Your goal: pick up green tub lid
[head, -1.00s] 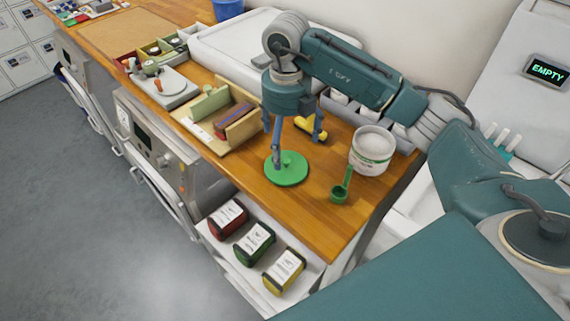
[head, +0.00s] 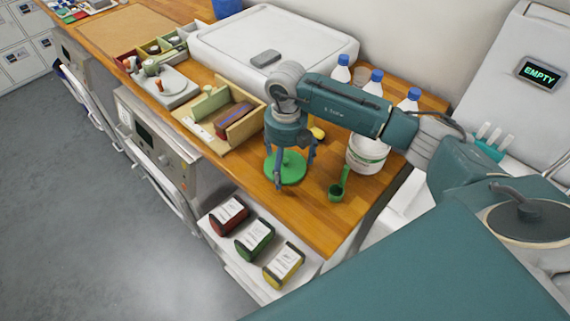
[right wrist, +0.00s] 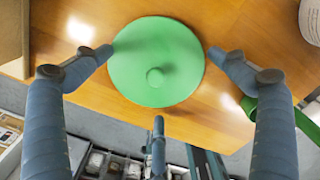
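The green tub lid (head: 291,166), a round disc with a small knob, lies flat on the wooden counter in the head view. It fills the upper middle of the right wrist view (right wrist: 180,60). My right gripper (head: 290,168) points down over it with its fingers spread. In the right wrist view my right gripper (right wrist: 160,52) has fingertips close to the lid's left and right edges, and a third finger below it. I cannot tell whether any fingertip touches the lid. The knob is between the fingers. My left gripper is not in view.
A wooden divided box (head: 238,130) is to the left. Bottles with blue caps (head: 373,87) stand behind my arm. Bare counter (head: 318,222) lies in front, up to the edge.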

